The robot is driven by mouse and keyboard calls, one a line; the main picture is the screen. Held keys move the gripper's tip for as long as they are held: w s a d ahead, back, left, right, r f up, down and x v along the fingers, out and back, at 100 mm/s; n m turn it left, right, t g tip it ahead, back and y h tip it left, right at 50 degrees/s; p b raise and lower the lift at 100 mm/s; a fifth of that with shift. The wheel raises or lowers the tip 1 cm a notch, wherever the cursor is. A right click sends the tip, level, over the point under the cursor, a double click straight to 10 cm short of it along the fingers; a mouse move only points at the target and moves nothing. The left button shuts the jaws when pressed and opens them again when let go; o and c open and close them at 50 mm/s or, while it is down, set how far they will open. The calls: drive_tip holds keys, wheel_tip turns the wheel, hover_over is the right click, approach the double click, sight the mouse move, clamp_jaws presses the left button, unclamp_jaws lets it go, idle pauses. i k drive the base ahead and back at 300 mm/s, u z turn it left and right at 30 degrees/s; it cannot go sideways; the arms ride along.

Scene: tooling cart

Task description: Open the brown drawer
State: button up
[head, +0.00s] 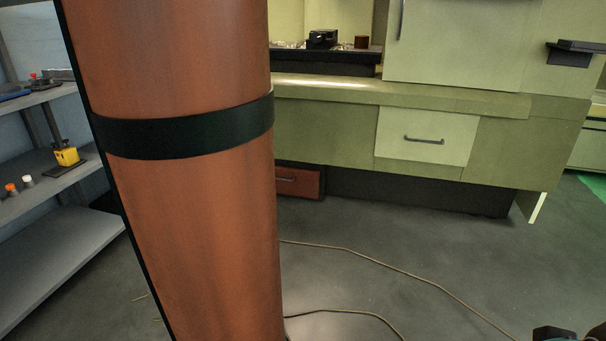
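The brown drawer (299,182) is low down near the floor, under the green bench. Its front is reddish brown with a dark frame and a dark bar handle (287,179). It looks shut. Its left part is hidden behind a large brown round shape with a black band, close to the camera. My gripper is not in view, so I cannot see whether it is open or shut.
A green bench (320,128) has a pale drawer (424,134) with a dark handle. Grey shelves (50,250) stand at the left. A thin cable (385,266) lies on the grey floor, otherwise mostly clear. A dark and teal object (568,334) is cut off at the bottom right.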

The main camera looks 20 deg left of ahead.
sight(300, 182)
drive_tip(key=u, duration=0.5)
drive_tip(key=i, duration=1.4)
drive_tip(key=u, duration=0.4)
drive_tip(key=i, duration=1.15)
drive_tip(key=u, duration=0.55)
